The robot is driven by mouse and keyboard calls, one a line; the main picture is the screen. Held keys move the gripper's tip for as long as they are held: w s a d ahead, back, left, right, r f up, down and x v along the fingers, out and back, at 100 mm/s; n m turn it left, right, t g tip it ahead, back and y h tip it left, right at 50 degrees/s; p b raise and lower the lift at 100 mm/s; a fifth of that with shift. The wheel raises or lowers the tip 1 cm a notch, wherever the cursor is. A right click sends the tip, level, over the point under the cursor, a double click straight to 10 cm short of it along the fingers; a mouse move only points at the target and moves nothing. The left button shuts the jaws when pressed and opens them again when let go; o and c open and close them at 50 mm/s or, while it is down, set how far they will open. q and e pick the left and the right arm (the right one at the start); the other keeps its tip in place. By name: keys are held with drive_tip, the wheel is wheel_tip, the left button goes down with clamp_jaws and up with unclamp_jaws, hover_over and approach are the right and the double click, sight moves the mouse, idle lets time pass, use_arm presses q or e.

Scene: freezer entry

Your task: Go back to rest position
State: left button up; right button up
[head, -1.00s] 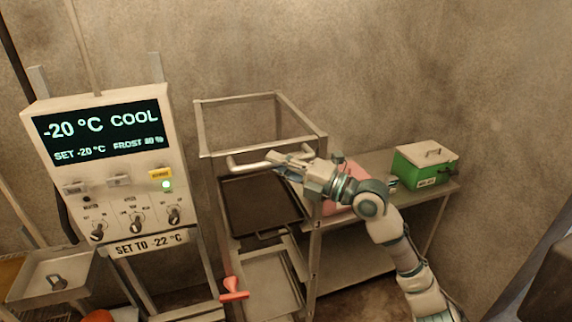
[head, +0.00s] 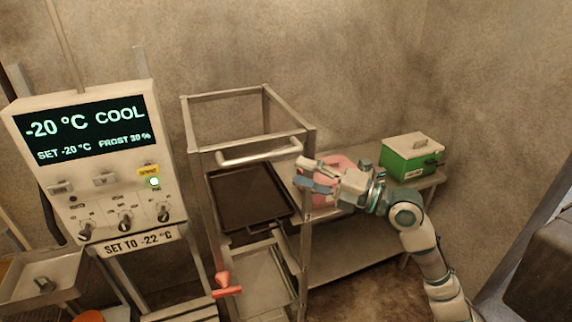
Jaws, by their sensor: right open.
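My right gripper (head: 305,174) is open and empty. It is in front of the steel side table, to the right of the cart's handle bar (head: 259,153) and apart from it. The right arm comes in from the lower right. A pink object (head: 331,169) on the table is partly hidden behind the gripper. The metal cart (head: 203,190) holds a dark tray (head: 248,195). My left gripper is not in view.
A control panel (head: 90,160) at left reads -20 °C COOL, with a green light lit and a "SET TO -22 °C" label. A green box with a pale lid (head: 410,160) stands on the side table (head: 350,232). A red handle (head: 226,286) sticks out low at the cart's left.

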drive_tip(key=s+f+m+h, duration=0.35)
drive_tip(key=f+m, duration=0.35)
drive_tip(key=f, duration=1.2)
drive_tip(key=s+f+m+h, duration=0.2)
drive_tip(key=f+m+h, duration=0.45)
drive_tip(key=f, duration=1.25)
drive_tip(key=s+d+f+m+g+h, duration=0.2)
drive_tip(key=s+d+f+m, duration=0.2)
drive_tip(key=s+f+m, duration=0.35)
drive_tip(key=s+d+f+m+g+h, duration=0.25)
drive_tip(key=s+d+f+m, duration=0.2)
drive_tip(key=s+f, duration=0.45)
drive_tip(key=s+d+f+m+g+h, duration=0.1)
drive_tip(key=s+d+f+m+h, duration=0.35)
drive_tip(key=s, duration=0.55)
wheel_tip(320, 180, down, 27)
drive_tip(key=s+y, duration=0.2)
drive_tip(key=s+d+f+g, duration=0.2)
drive_tip(key=s+f, duration=1.3)
drive_tip(key=s, duration=0.2)
drive_tip(key=shift+d+f+h, duration=0.2)
drive_tip(key=shift+f+h, duration=0.1)
drive_tip(key=shift+f, duration=0.05)
